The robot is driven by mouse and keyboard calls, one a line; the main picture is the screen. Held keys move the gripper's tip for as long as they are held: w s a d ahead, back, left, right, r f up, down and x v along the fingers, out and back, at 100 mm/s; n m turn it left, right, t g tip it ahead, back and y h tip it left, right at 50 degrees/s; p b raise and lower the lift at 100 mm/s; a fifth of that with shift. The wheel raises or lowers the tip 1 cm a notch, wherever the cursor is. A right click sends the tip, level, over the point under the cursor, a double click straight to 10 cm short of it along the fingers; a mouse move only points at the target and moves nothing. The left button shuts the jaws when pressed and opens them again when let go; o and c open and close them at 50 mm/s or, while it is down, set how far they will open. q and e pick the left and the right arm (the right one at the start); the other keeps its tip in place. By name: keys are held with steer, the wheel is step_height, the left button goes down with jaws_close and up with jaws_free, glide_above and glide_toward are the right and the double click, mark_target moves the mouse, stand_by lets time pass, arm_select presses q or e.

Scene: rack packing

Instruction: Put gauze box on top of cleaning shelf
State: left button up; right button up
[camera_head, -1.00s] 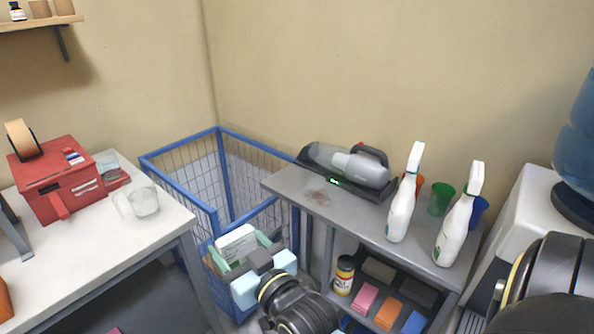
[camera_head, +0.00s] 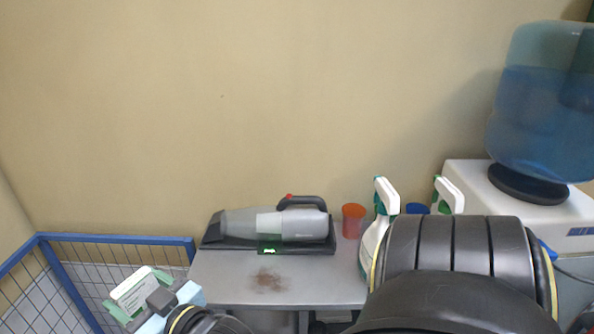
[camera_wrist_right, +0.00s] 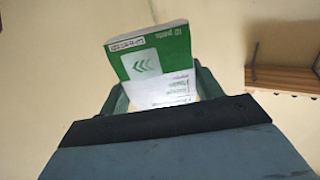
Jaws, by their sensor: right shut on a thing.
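The gauze box is a white and green box (camera_head: 130,287) at the lower left of the head view. My right gripper (camera_head: 138,294) is shut on it, with a pale green finger on each side. In the right wrist view the box (camera_wrist_right: 150,60) stands out between the fingers (camera_wrist_right: 162,92), its green printed face showing. The cleaning shelf (camera_head: 215,288) has a grey top with a brown stain. The gripper and box are to the left of the shelf top, in front of the blue wire basket. My left gripper is not in view.
A handheld vacuum on a black base (camera_head: 275,226) lies along the shelf's back. An orange cup (camera_head: 353,220), spray bottles (camera_head: 373,245) and a blue cup (camera_head: 416,208) stand to its right. A blue wire basket (camera_head: 120,239) is at left. The shelf's front left is clear apart from the stain.

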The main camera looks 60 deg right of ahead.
steer(key=w+d+f+m+h+b, duration=0.1)
steer(key=w+d+f+h+b, duration=0.15)
steer(key=d+b, duration=0.5)
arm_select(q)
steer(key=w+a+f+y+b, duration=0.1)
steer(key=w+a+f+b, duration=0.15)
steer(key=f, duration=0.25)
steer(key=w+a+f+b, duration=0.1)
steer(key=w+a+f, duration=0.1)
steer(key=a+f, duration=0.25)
arm_select(e)
steer(key=m+h, duration=0.3)
glide_above(230, 281)
steer(key=w+a, duration=0.3)
steer(key=shift+g, duration=0.4)
step_height(230, 281, down, 6)
steer(key=shift+a+f+b, duration=0.1)
steer(key=shift+a+b, duration=0.05)
steer(key=shift+b, duration=1)
steer(key=shift+f+b, duration=0.7)
steer(key=shift+f, duration=1.05)
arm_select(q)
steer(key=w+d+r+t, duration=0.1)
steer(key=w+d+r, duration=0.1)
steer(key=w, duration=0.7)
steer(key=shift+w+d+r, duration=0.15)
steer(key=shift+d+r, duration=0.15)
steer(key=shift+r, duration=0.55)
arm_select(e)
steer(key=shift+f, duration=0.3)
